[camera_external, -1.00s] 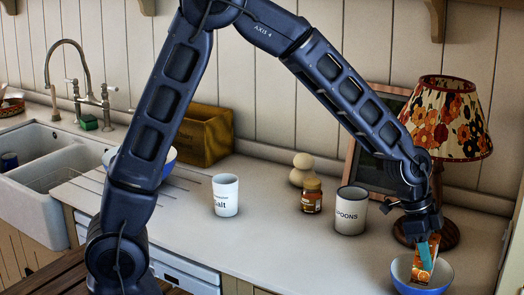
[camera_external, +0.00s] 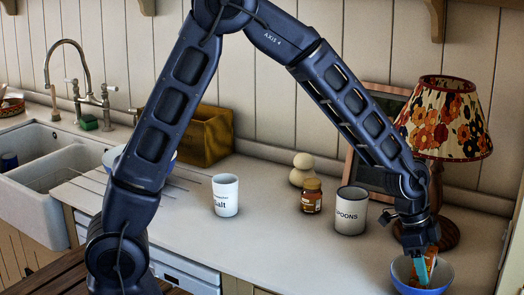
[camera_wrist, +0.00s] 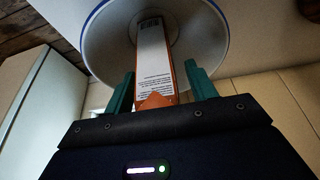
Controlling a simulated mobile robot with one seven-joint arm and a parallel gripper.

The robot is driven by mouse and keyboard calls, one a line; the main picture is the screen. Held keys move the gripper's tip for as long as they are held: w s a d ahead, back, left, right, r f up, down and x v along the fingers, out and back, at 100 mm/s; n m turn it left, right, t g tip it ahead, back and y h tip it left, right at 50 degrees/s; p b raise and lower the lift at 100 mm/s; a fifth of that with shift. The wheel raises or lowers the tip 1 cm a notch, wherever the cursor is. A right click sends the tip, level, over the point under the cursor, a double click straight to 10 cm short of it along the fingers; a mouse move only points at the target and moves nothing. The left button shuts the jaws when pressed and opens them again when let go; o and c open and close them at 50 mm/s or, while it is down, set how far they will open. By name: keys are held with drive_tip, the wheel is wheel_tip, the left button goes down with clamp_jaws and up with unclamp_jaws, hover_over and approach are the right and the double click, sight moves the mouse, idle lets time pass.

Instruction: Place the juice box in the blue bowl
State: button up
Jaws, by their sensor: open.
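The juice box (camera_external: 430,265), orange with a white printed side, is in the blue bowl (camera_external: 403,275) at the counter's front right. In the wrist view the juice box (camera_wrist: 154,60) lies between my two teal fingers, inside the bowl (camera_wrist: 212,40) with its white interior and blue rim. My gripper (camera_external: 421,272) is over the bowl. In the wrist view my gripper (camera_wrist: 158,92) is open, with a gap between each finger and the box. The lower part of the box is partly hidden by the bowl wall in the external view.
A spoons canister (camera_external: 350,212), an amber jar (camera_external: 311,197) and a salt cup (camera_external: 225,195) stand left of the bowl. A floral lamp (camera_external: 445,120) stands behind it. Another blue bowl (camera_external: 170,157) is behind my arm, near a wooden box (camera_external: 207,137). The front middle counter is clear.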

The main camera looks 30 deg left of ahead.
drive_tip(key=v, duration=1.1)
drive_tip(key=w+a+r+n+t, duration=0.15)
drive_tip(key=a+r, duration=0.25)
drive_tip(key=a, duration=0.4)
drive_tip(key=w+a+r+n, duration=0.2)
drive_tip(key=a+r+n, duration=0.15)
drive_tip(key=a, duration=0.35)
drive_tip(key=s+a+r+n+t+y, duration=0.1)
drive_tip(key=a+r+n+t+y, duration=0.2)
drive_tip(key=a, duration=1.2)
drive_tip(key=s+a+r+n, duration=0.1)
drive_tip(key=s+a+n, duration=0.4)
drive_tip(key=a, duration=0.6)
drive_tip(key=s+a+r+n+y, duration=0.1)
drive_tip(key=s+a+n, duration=0.4)
drive_tip(key=s+a, duration=0.4)
drive_tip(key=shift+a, duration=1)
